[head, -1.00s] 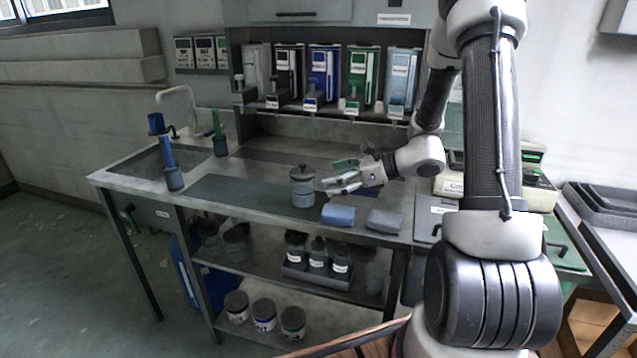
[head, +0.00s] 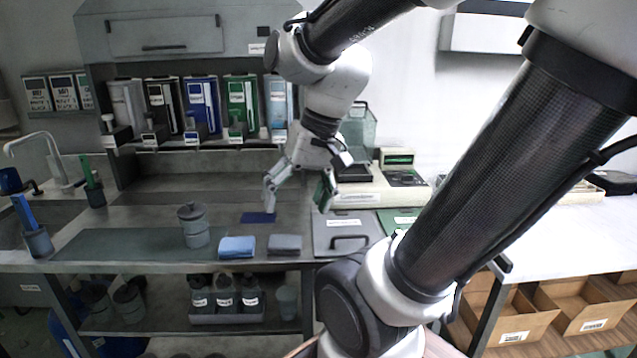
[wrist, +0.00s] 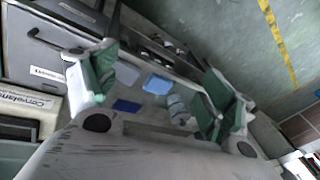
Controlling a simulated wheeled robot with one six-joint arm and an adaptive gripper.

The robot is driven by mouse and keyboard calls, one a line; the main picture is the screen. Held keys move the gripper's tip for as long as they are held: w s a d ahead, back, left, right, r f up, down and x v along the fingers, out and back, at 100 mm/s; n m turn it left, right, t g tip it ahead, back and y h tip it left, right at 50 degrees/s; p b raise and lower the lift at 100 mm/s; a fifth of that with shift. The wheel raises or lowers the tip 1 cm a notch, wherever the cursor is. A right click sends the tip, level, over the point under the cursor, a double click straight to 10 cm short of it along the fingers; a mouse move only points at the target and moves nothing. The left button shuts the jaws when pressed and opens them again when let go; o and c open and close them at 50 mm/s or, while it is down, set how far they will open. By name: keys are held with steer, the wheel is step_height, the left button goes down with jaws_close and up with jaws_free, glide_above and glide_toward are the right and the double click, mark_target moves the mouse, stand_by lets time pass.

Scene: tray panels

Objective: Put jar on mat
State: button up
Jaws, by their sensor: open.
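The grey lidded jar (head: 194,228) stands upright at the right end of a long dark green mat (head: 115,244) on the bench. A small flat dark blue mat (head: 258,217) lies to the jar's right. My gripper (head: 297,197) is open and empty, pointing down above the bench, right of the jar and around the blue mat's right side. In the wrist view, my gripper's green-padded fingers (wrist: 152,92) are spread wide. The blue mat (wrist: 127,106) and the jar (wrist: 177,107), partly hidden by a finger, show between them.
A folded blue cloth (head: 237,247) and a grey cloth (head: 285,244) lie at the bench's front edge. Dispensers (head: 201,100) line the back. A grey panel with a handle (head: 345,232) and a beige device (head: 365,190) are on the right.

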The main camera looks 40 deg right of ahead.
steer(key=s+d+r+n+t+h, duration=0.2)
steer(key=d+n, duration=0.1)
steer(key=shift+d+r, duration=0.3)
steer(key=shift+r, duration=0.1)
stand_by(1.0)
